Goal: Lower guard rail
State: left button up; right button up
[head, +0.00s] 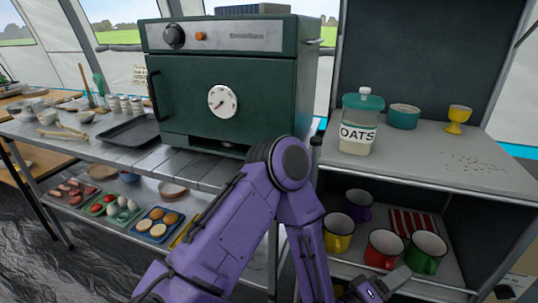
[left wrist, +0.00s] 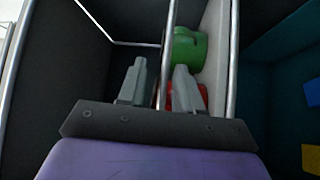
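The guard rail (left wrist: 167,45) looks like a thin metal bar running lengthwise through the left wrist view, in front of the mugs. My left gripper (head: 396,279) is low at the front of the lower mug shelf. In the left wrist view its two grey fingers (left wrist: 161,82) stand apart, with the bar passing between them in the picture. Whether they touch it cannot be told. My right gripper is not in view.
A green mug (head: 427,251), a red mug (head: 383,248) and a yellow mug (head: 338,233) stand on the lower shelf near my gripper. An oats jar (head: 359,137) stands on the shelf top above. A green oven (head: 265,95) is on the counter to the left.

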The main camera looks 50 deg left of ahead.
pick_arm(q)
jog(key=s+a+f+m+g+y+p, duration=0.2)
jog(key=s+a+f+g+p, duration=0.1)
jog(key=s, duration=0.5)
jog(key=s+a+f+m+g+y+p, duration=0.2)
jog(key=s+a+f+g+p, duration=0.1)
jog(key=s+a+g+p, duration=0.3)
jog(key=s+a+f+m+g+y+p, duration=0.2)
jog(key=s+a+g+p, duration=0.3)
jog(key=s+p, duration=0.3)
jog(key=s+f+m, duration=0.1)
jog(key=s, duration=0.2)
jog(key=shift+s+g+p, duration=0.15)
jog(key=shift+g+p, duration=0.15)
jog(key=shift+p, duration=0.05)
